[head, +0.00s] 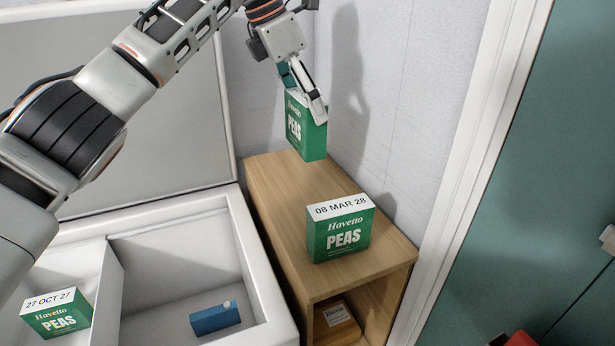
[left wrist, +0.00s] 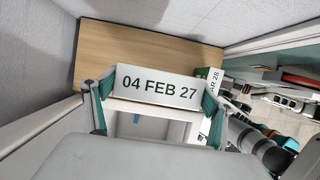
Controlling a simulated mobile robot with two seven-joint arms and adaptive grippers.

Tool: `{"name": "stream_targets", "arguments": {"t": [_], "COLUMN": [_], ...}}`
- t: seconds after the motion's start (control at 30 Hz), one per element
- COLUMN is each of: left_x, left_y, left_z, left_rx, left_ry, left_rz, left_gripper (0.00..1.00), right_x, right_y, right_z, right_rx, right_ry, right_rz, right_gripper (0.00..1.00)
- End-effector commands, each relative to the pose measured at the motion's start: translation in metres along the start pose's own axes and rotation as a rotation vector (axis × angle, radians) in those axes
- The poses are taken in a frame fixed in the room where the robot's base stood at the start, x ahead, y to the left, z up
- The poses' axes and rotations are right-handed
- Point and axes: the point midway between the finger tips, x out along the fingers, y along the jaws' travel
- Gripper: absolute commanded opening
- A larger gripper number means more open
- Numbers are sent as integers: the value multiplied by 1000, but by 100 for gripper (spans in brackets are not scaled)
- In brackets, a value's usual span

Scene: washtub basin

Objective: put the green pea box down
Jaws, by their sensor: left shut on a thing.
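My left gripper (head: 304,88) is shut on a green pea box (head: 306,130) with white "Havetto PEAS" print. It holds the box upright over the back part of the wooden cabinet top (head: 270,180); I cannot tell whether the box touches the wood. In the left wrist view the box's white top (left wrist: 158,88) reads "04 FEB 27", between the two fingers (left wrist: 158,100). A second green pea box (head: 341,237), marked "08 MAR 28", stands nearer the front of the cabinet top. A third (head: 58,318), marked "27 OCT 27", sits in the left compartment of the white tub. My right gripper is not in view.
The white tub (head: 236,215) with raised lid stands left of the cabinet; a blue box (head: 214,318) lies in its right compartment. A small brown box (head: 336,314) is on the cabinet's lower shelf. Walls close in behind and to the right.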

Motion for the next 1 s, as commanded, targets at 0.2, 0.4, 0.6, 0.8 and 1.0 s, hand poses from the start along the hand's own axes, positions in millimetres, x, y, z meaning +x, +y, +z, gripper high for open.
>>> {"name": "stream_targets", "arguments": {"t": [0.2, 0.4, 0.6, 0.8, 1.0], "left_x": [56, 91, 102, 123, 142], "left_y": [1, 0, 0, 0, 0], "left_z": [-24, -38, -42, -52, -59], "left_rx": [-3, -2, -1, -2, -1], "left_ry": [2, 1, -1, 1, -1], "left_rz": [-5, -3, 0, -1, 0], "left_gripper": [53, 53, 53, 53, 53], "right_x": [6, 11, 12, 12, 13], "right_y": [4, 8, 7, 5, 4], "right_z": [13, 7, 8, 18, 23], "right_rx": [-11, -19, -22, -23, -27], "right_ry": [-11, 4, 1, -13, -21], "right_rz": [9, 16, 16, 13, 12], "right_gripper": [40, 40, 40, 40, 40]}}
